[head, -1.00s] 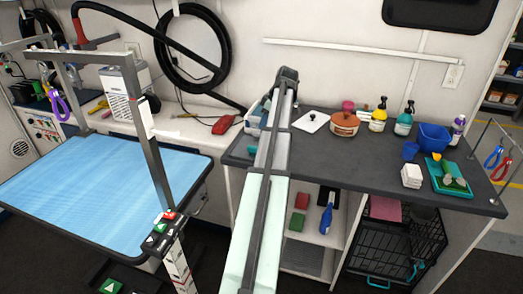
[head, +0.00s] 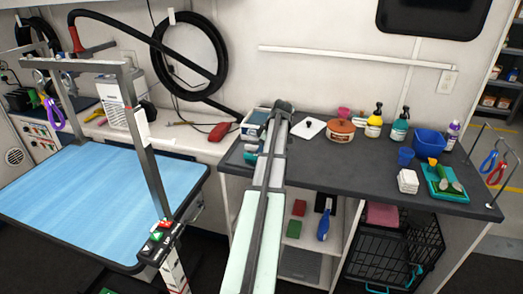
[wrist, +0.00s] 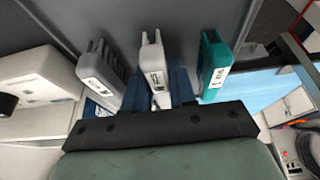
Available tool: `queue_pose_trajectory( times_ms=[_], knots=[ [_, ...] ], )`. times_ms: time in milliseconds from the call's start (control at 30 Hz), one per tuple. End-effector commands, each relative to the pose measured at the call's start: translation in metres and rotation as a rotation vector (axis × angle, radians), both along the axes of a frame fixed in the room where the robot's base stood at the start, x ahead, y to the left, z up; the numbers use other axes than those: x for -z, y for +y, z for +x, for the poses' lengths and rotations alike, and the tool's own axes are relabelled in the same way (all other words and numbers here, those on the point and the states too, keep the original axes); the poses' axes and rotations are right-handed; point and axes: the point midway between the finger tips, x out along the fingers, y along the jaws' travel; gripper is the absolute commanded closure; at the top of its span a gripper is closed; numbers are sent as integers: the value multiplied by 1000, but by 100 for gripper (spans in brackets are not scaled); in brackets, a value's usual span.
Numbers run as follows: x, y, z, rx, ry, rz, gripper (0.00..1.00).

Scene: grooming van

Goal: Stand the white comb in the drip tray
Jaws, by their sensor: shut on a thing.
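The white comb (wrist: 153,65) stands out between the blue fingers of my gripper (wrist: 158,85) in the wrist view, its label facing the camera. My gripper is shut on it. A grey comb-like piece (wrist: 99,78) is on its left and a teal one (wrist: 213,68) on its right, both apart from it. In the head view my gripper (head: 281,106) is low over the left end of the dark counter, seen from behind; the comb is hidden there. A white-and-blue container (head: 256,121) is just left of it. I cannot tell which thing is the drip tray.
A white board with a black knob (head: 308,129), a brown pot (head: 341,131) and pump bottles (head: 374,124) stand right of my gripper. A green tray (head: 433,188) and blue tub (head: 429,143) are farther right. The blue grooming table (head: 100,195) is left.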

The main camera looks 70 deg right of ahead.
Motion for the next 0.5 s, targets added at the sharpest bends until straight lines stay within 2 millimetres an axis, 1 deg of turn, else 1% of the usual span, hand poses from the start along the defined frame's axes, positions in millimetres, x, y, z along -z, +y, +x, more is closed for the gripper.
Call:
queue_pose_trajectory(
  times_ms=[33, 367, 400, 500],
  knots=[
    [2, 0, 0, 0, 0, 0, 100],
    [4, 0, 0, 0, 0, 0, 100],
    [5, 0, 0, 0, 0, 0, 74],
    [5, 0, 0, 0, 0, 0, 64]
  ],
)
